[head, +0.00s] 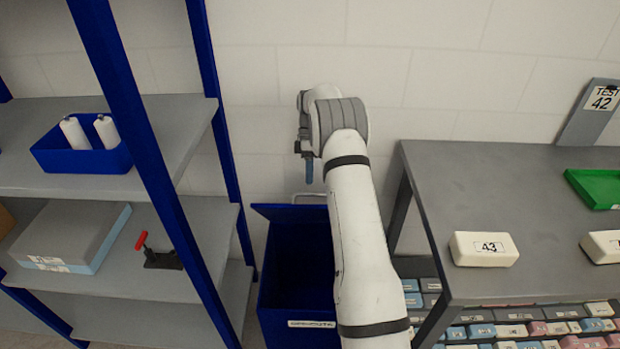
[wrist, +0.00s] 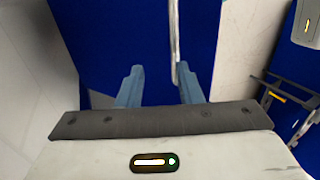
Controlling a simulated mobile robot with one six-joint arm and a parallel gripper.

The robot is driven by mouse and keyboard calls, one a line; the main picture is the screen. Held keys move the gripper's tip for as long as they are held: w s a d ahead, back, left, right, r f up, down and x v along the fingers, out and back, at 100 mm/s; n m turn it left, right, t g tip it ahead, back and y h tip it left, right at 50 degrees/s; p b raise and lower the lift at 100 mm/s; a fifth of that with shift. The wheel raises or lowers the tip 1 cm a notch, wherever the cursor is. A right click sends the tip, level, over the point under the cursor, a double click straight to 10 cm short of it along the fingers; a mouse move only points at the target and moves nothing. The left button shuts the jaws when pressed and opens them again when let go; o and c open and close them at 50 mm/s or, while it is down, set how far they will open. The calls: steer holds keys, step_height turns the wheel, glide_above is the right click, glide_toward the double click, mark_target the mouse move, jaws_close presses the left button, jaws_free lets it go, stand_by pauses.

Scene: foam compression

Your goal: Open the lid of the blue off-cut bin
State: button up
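The blue off-cut bin (head: 296,322) stands on the floor between the shelf rack and the grey table. Its lid (head: 285,214) is raised at the back, near the wall, and the dark inside of the bin shows. A pale handle (head: 308,196) shows at the lid's top edge. My gripper (head: 309,180) is above the lid, pointing down; my arm hides the bin's right part. In the wrist view the two blue-grey fingers (wrist: 160,84) are apart, over a blue surface. A thin silver bar (wrist: 174,45) lies between their lines, nearer the right finger. I see nothing gripped.
A blue-framed rack (head: 150,150) stands close on the left, holding a blue tray (head: 85,158), a grey box and a red-handled tool (head: 160,255). Bare wall is behind.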

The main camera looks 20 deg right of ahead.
steer(key=shift+w+d+f+v, duration=0.1)
steer(key=shift+w+v, duration=0.05)
steer(key=shift+v, duration=0.8)
steer(key=shift+w+d+f+v, duration=0.1)
steer(key=shift+w+v, duration=0.05)
steer(key=shift+v, duration=0.85)
steer(key=shift+w+d+f+v, duration=0.1)
steer(key=shift+w+v, duration=0.05)
steer(key=shift+v, duration=0.8)
